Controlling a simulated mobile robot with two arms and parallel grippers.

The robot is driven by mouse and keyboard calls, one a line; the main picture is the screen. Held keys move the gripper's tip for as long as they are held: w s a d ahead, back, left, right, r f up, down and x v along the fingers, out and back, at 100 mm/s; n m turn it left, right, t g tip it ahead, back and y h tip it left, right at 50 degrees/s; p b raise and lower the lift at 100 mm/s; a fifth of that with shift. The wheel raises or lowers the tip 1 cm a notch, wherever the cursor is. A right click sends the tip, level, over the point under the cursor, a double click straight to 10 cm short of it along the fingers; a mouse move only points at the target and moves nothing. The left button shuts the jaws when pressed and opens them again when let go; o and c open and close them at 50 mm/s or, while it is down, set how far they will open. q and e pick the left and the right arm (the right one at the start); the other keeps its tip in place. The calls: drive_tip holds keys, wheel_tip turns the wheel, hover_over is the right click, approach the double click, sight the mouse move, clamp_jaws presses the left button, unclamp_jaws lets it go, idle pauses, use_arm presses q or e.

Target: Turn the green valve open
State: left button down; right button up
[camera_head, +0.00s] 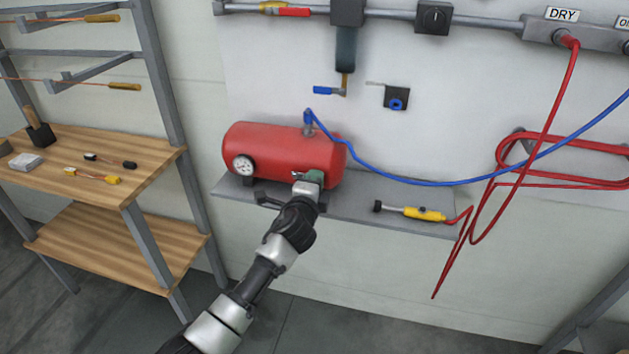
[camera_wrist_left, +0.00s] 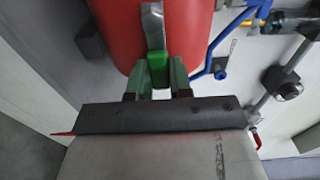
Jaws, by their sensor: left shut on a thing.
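The green valve (camera_wrist_left: 157,68) shows in the left wrist view as a bright green piece between my fingers, with a grey metal part just beyond it. It sits at the red tank. My left gripper (camera_wrist_left: 159,80) is shut on it, one green-grey finger on each side. In the head view my left gripper (camera_head: 311,180) reaches the lower right front of the red tank (camera_head: 275,152), and it hides most of the valve there. How far the valve is turned cannot be told. My right gripper is not in view.
The tank stands on a grey wall shelf (camera_head: 370,208) with a yellow-handled air tool (camera_head: 425,214) to the right. A blue hose (camera_head: 400,181) runs from the tank's top. Red hose loops (camera_head: 515,150) hang at right. A wooden bench (camera_head: 85,165) with tools stands at left.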

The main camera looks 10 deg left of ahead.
use_arm(q)
drive_tip(key=shift+f, duration=0.1)
idle(0.3)
drive_tip(key=c, duration=1)
unclamp_jaws()
drive_tip(key=shift+s, duration=0.1)
drive_tip(key=s, duration=1)
drive_tip(key=shift+s+a, duration=0.2)
drive_tip(key=shift+s, duration=0.1)
